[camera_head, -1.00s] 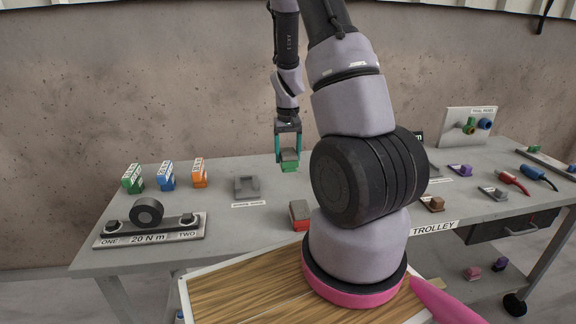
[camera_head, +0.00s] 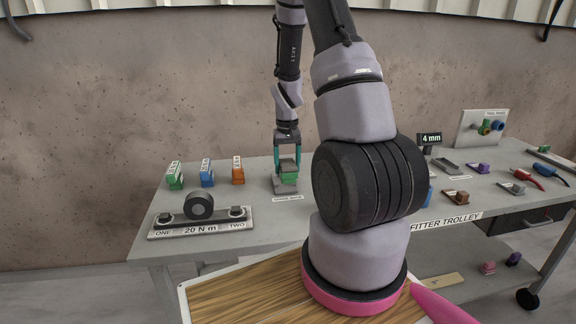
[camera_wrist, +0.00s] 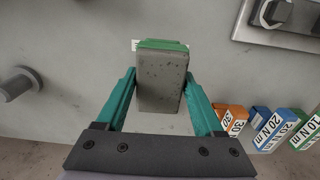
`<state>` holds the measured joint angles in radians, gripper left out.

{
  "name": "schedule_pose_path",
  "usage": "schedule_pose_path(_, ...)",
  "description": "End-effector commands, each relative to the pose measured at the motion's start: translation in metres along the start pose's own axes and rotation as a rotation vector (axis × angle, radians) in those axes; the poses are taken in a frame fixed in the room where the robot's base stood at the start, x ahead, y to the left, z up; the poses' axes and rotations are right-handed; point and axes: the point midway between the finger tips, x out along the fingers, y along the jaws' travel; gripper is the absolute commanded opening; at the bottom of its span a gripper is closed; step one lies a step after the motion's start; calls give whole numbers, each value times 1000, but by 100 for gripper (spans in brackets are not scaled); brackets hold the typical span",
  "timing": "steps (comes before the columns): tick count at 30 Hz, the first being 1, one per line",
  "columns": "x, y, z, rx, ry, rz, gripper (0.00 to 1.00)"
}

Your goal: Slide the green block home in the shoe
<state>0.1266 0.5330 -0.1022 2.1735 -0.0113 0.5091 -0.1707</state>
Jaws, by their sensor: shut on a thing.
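My gripper (camera_head: 287,170) is shut on the green block (camera_head: 290,178), which has a grey upper part. In the wrist view the block (camera_wrist: 161,82) sits between the two teal fingers, its grey face toward the camera and a green edge at the far end. The grey shoe (camera_head: 281,189) is on the bench just under the block in the head view. The block overlaps it there, and I cannot tell whether they touch or how far the block is in. The block hides the shoe in the wrist view.
Green (camera_head: 175,175), blue (camera_head: 207,173) and orange (camera_head: 238,171) labelled blocks stand left of the shoe. A torque plate (camera_head: 203,222) marked 20 N m lies in front of them. My arm hides the bench to the right of the shoe.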

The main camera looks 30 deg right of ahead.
Motion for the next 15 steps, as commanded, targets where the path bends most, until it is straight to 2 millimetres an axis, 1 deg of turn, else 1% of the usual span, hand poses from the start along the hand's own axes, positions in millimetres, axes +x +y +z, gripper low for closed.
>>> schedule_pose_path(4, 2, 0, 0, 0, 0, 0, 0)
schedule_pose_path(7, 8, 0, 0, -1, -1, 0, 0)
schedule_pose_path(15, 34, 0, 0, 1, -2, 0, 0)
